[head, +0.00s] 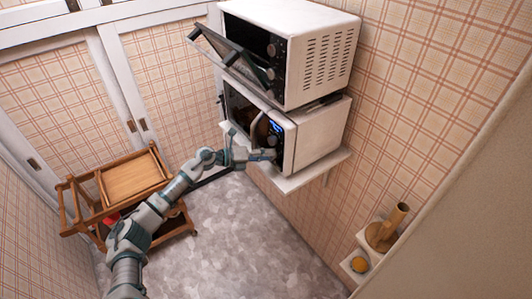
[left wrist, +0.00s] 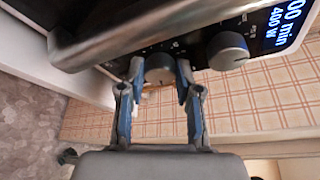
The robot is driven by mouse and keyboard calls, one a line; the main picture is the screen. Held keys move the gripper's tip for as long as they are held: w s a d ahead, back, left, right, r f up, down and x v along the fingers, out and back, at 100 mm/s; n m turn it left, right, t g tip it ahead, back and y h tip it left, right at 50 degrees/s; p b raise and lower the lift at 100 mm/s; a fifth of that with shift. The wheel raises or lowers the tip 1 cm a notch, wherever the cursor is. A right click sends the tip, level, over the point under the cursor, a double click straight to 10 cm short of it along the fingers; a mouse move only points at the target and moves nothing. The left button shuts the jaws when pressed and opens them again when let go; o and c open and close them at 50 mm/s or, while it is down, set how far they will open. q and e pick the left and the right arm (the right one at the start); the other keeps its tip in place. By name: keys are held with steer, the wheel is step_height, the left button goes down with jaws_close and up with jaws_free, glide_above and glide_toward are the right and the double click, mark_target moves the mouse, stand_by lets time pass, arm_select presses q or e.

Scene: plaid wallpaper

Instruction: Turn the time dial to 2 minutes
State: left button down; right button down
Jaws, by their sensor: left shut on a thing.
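The white microwave (head: 318,137) stands on a wall shelf, with a lit blue display (head: 275,127) on its front panel. In the left wrist view the display (left wrist: 284,20) reads "00 min" and "400 W", its left part cut off. Two round grey dials show there: one dial (left wrist: 228,51) near the display is free, and the other dial (left wrist: 159,70) sits between the fingers of my left gripper (left wrist: 159,76). My left gripper (head: 268,155) is shut on that farther dial. I cannot read any dial markings. My right gripper is not in view.
A white oven (head: 322,55) with its door (head: 232,58) hanging open stands above the microwave. The microwave's curved handle (left wrist: 140,32) runs close to the gripped dial. A wooden cart (head: 130,180) stands at left. The grey floor (head: 250,235) is clear.

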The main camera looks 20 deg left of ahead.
arm_select(q)
steer(key=shift+s+d+f+m+y+p, duration=0.15)
steer(key=shift+f+m+y+p, duration=0.2)
steer(key=shift+m+y+p, duration=0.35)
steer(key=shift+f, duration=0.1)
steer(key=c, duration=0.8)
jaws_free()
steer(key=shift+r, duration=0.2)
steer(key=v, duration=1.2)
steer(key=shift+f, duration=0.25)
